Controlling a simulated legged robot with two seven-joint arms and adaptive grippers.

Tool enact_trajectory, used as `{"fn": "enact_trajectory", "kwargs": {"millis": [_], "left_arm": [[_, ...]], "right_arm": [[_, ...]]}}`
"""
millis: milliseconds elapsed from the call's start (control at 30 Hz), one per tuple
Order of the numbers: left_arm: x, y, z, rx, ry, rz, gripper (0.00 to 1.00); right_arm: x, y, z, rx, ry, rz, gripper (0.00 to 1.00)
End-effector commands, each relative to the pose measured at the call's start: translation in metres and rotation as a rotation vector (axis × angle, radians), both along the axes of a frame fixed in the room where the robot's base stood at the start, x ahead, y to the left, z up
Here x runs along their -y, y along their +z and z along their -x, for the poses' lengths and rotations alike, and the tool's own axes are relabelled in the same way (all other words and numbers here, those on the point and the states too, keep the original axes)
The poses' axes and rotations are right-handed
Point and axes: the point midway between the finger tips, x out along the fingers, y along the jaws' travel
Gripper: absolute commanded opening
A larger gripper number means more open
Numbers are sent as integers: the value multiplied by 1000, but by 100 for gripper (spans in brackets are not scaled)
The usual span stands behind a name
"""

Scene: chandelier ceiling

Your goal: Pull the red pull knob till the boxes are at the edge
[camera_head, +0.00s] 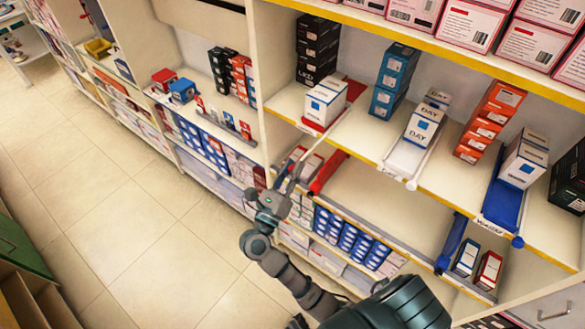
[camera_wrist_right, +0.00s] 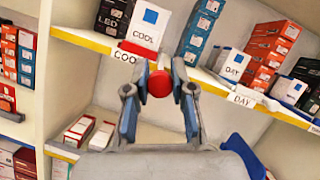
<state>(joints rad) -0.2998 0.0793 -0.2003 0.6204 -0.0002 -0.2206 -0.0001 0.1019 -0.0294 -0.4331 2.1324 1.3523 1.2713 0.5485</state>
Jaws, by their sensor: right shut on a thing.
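The red pull knob (camera_wrist_right: 160,84) is between the fingertips of my right gripper (camera_wrist_right: 160,88) in the right wrist view. The gripper is shut on it, and it also shows in the head view (camera_head: 297,163). The knob belongs to a red tray (camera_head: 314,127) on the upper shelf. White COOL boxes (camera_head: 325,100) with a blue square stand on this tray near the shelf's front; they also show in the right wrist view (camera_wrist_right: 150,24). In the head view the fingers hide the knob. My left gripper is not in view.
Black LED boxes (camera_head: 317,48) stand behind and left of the COOL boxes. Blue boxes (camera_head: 394,80), DAY boxes (camera_head: 424,122) on a white tray and orange boxes (camera_head: 489,122) stand to the right. A lower shelf with a red bar (camera_head: 328,172) lies below. The tiled floor (camera_head: 130,220) is clear.

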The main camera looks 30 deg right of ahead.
Motion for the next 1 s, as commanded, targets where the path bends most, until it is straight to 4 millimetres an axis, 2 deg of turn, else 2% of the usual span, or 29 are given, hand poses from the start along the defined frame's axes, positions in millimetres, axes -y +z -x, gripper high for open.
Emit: {"fn": "enact_trajectory", "kwargs": {"millis": [67,300,333,400,767,867,1000], "left_arm": [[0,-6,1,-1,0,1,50],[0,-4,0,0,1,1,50],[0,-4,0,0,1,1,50],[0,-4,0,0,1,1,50],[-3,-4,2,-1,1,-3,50],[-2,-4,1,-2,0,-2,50],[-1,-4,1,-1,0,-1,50]], "right_arm": [[-4,-4,1,-2,3,-5,0],[-5,-2,1,-3,3,-1,0],[-5,-2,1,-3,3,-1,31],[-4,-2,1,-3,2,-1,48],[-7,-2,3,-2,1,-1,50],[-16,-7,8,-5,1,-2,50],[-39,-18,22,-7,3,-2,50]]}}
